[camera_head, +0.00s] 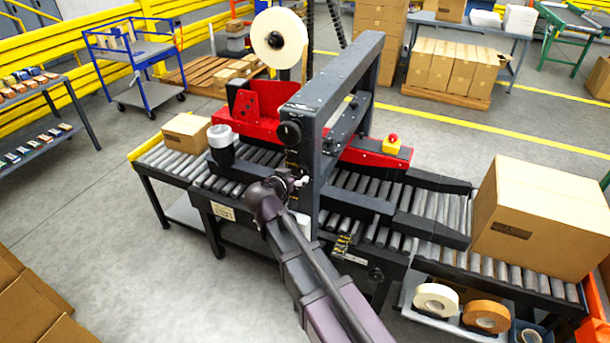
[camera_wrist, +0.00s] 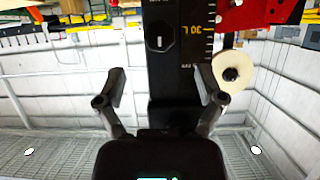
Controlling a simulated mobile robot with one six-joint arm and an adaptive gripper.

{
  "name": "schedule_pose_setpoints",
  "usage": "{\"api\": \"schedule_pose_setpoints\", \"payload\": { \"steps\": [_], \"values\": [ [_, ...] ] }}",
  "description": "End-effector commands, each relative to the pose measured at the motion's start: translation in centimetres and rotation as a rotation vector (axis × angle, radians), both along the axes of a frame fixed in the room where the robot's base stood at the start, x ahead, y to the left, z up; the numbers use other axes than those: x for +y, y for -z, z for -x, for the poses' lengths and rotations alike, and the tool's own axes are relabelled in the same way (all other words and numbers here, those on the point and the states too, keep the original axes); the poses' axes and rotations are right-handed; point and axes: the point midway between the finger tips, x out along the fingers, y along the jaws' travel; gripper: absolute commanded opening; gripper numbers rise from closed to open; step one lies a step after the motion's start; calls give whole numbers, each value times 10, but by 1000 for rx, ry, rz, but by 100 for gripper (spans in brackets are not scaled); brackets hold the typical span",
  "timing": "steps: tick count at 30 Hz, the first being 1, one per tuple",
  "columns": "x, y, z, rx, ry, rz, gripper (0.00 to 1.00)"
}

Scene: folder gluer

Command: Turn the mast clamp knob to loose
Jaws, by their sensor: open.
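The dark mast (camera_wrist: 177,84) of the machine stands straight ahead in the wrist view, which looks upside down. A small dark knob with a white pointer line (camera_wrist: 159,42) is on its face; the line runs about vertically in the picture. My gripper (camera_wrist: 162,84) is open and empty, its fingers spread to either side of the mast in the picture, apart from the knob. In the head view my gripper (camera_head: 293,179) is at the near upright of the mast frame (camera_head: 307,178), partly hidden by my wrist. I cannot make out the pointer line there.
A round black knob (camera_head: 289,134) sits higher on the frame. A tape roll (camera_head: 279,38) is above. The roller conveyor (camera_head: 440,205) carries a large carton (camera_head: 541,220) and a small carton (camera_head: 186,135).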

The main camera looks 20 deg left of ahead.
Motion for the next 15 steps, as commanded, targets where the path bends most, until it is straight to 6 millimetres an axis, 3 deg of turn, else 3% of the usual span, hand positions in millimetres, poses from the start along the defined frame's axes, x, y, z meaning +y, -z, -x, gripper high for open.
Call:
{"api": "schedule_pose_setpoints", "payload": {
  "steps": [6, 15],
  "values": [
    [-1, 16, -33, 0, 1, -1, 88],
    [-4, 26, -61, 0, 0, 0, 88]
  ]
}}
